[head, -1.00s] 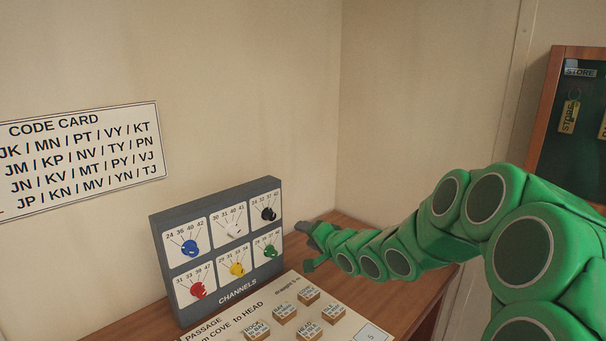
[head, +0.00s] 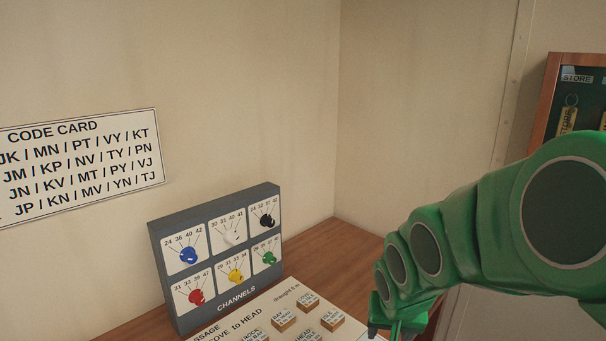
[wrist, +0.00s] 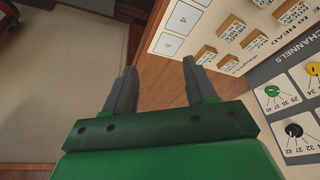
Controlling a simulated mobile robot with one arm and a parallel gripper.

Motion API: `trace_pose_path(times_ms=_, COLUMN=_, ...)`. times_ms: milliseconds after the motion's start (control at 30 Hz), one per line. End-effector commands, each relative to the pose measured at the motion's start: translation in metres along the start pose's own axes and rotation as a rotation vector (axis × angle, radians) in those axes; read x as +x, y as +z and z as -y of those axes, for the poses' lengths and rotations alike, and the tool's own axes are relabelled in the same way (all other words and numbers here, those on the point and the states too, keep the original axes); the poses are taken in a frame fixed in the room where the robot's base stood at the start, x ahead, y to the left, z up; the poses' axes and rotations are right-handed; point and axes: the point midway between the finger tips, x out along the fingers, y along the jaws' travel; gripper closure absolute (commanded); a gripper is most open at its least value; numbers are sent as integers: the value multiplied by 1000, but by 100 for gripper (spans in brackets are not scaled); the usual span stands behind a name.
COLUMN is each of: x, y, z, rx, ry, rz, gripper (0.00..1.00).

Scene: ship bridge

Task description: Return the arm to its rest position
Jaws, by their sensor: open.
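My green arm (head: 470,235) comes in from the right in the head view and bends down towards the desk's right edge. My gripper (head: 392,328) shows only in part at the lower edge there. In the wrist view my gripper (wrist: 160,85) is open, with its two grey fingers apart and nothing between them. The fingers lie over the desk edge in that view, beside the passage board and apart from the channel panel.
The channels panel (head: 169,281) with coloured knobs stands on the wooden desk (head: 335,251). The passage board (head: 262,304) with several small blocks lies before it. A code card (head: 80,165) hangs on the wall. A key cabinet (head: 545,110) is at right. Floor (wrist: 60,85) shows left in the wrist view.

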Motion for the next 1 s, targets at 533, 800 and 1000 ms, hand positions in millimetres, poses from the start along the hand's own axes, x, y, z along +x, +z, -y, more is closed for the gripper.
trace_pose_path(times_ms=533, x=-81, y=190, z=-32, rx=-182, ry=18, rz=454, gripper=44)
trace_pose_path(times_ms=800, x=-90, y=208, z=-31, rx=-202, ry=-1, rz=498, gripper=44)
trace_pose_path(times_ms=1000, x=-90, y=208, z=-31, rx=-202, ry=-1, rz=498, gripper=44)
